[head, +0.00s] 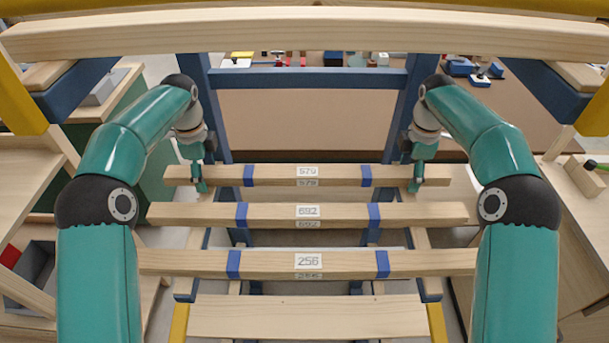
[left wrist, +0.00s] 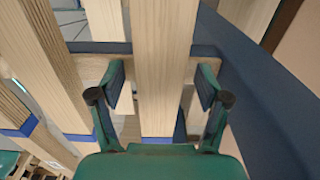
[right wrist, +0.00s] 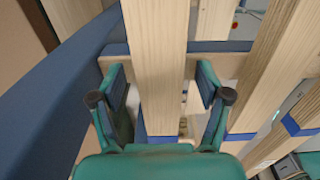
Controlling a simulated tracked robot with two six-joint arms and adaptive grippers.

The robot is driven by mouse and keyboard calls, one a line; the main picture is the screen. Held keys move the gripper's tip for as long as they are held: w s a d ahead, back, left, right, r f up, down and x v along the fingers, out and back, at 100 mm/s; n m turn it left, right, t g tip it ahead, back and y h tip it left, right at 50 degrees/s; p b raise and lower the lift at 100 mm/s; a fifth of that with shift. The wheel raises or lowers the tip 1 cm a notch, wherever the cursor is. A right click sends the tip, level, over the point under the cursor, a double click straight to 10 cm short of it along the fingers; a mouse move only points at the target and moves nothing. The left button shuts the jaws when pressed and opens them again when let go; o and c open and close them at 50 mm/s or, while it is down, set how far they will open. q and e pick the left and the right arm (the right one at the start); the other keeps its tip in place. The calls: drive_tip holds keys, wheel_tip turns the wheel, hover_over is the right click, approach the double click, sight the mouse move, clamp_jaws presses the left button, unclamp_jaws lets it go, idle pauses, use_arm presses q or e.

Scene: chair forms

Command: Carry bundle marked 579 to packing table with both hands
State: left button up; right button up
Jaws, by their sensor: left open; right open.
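The bundle marked 579 (head: 308,176) is a pale wooden length with two blue bands and a white label. It lies level across a blue rack, farthest of three marked bundles. My left gripper (head: 199,178) is at its left end and my right gripper (head: 418,178) at its right end. In the left wrist view the bundle (left wrist: 165,65) runs between the open fingers, with gaps on both sides. In the right wrist view the bundle (right wrist: 155,65) also lies between open fingers, with gaps. The packing table cannot be identified for certain.
Bundle 692 (head: 340,212) and bundle 256 (head: 345,261) lie nearer on the rack. A wooden beam (head: 300,32) crosses overhead. A blue crossbar (head: 308,78) stands behind the bundles. A brown surface (head: 530,110) with several small items lies beyond. Wooden benches flank both sides.

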use_arm(q)
drive_tip(key=shift+c, duration=0.2)
use_arm(e)
drive_tip(key=shift+c, duration=0.2)
use_arm(q)
clamp_jaws()
use_arm(e)
clamp_jaws()
